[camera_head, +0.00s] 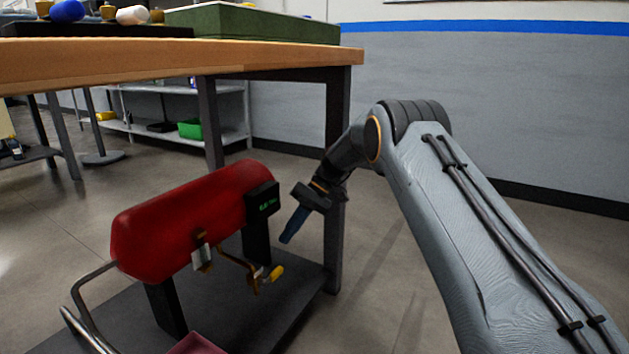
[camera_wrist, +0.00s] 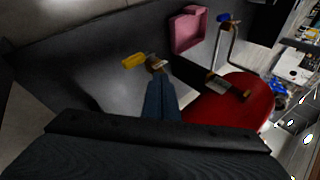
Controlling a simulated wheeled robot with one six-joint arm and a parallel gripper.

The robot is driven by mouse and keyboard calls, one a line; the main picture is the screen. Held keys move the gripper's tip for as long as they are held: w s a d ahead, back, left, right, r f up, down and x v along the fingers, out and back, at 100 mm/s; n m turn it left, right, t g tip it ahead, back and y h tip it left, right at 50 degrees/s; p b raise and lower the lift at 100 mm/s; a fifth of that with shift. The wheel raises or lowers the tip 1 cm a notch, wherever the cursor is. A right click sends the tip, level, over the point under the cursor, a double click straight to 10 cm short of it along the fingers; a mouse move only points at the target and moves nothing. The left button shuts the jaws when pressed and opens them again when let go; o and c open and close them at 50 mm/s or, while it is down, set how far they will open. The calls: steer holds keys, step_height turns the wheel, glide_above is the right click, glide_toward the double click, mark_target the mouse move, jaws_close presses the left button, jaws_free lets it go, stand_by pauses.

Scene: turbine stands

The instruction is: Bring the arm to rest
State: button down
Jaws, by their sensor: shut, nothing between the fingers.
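My gripper (camera_head: 288,233) is at the end of my bent arm, to the right of the red tank and in front of the table leg in the head view. Its blue fingers (camera_wrist: 161,98) are together with nothing between them, and they point downward. The red tank (camera_head: 185,222) lies on a dark cart with a small black display box (camera_head: 263,200) at its right end. A brass pipe with a yellow handle (camera_head: 276,273) hangs below the tank. In the wrist view the yellow handle (camera_wrist: 133,60) appears just beyond the fingertips; I cannot tell the gap.
A wooden-topped table (camera_head: 180,60) stands behind the tank, with a green box (camera_head: 255,24) on it. The dark cart platform (camera_head: 245,310) has a curved metal handle (camera_head: 84,300) at left. A shelf with a green bin (camera_head: 191,129) stands further back. Floor at right is clear.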

steer(key=s+a+r+m+t+h+p, duration=0.1)
steer(key=s+a+r+h, duration=0.1)
steer(key=s+r, duration=0.75)
steer(key=s+a+r+h+p, duration=0.1)
steer(key=s+a+r, duration=0.1)
steer(key=s+r, duration=0.8)
steer(key=s+d+t+h+p, duration=0.1)
steer(key=s+d, duration=0.3)
steer(key=s, duration=0.6)
steer(key=s+d+t+p, duration=0.1)
steer(key=s+d, duration=0.3)
steer(key=s, duration=0.6)
steer(key=s+d+t+h+p, duration=0.1)
steer(key=s+d, duration=0.3)
steer(key=s, duration=0.6)
steer(key=d+r+m+p, duration=0.2)
steer(key=d+r+p, duration=0.4)
steer(key=r+p, duration=0.3)
steer(key=d+r+m+h+p, duration=0.1)
steer(key=d+r+p, duration=0.6)
steer(key=p, duration=0.9)
steer(key=d+r+m+p, duration=0.3)
steer(key=d+r+p, duration=0.4)
steer(key=r+p, duration=0.5)
steer(key=shift+m+h+p, duration=0.4)
steer(key=shift+p, duration=0.1)
steer(key=shift+r, duration=0.1)
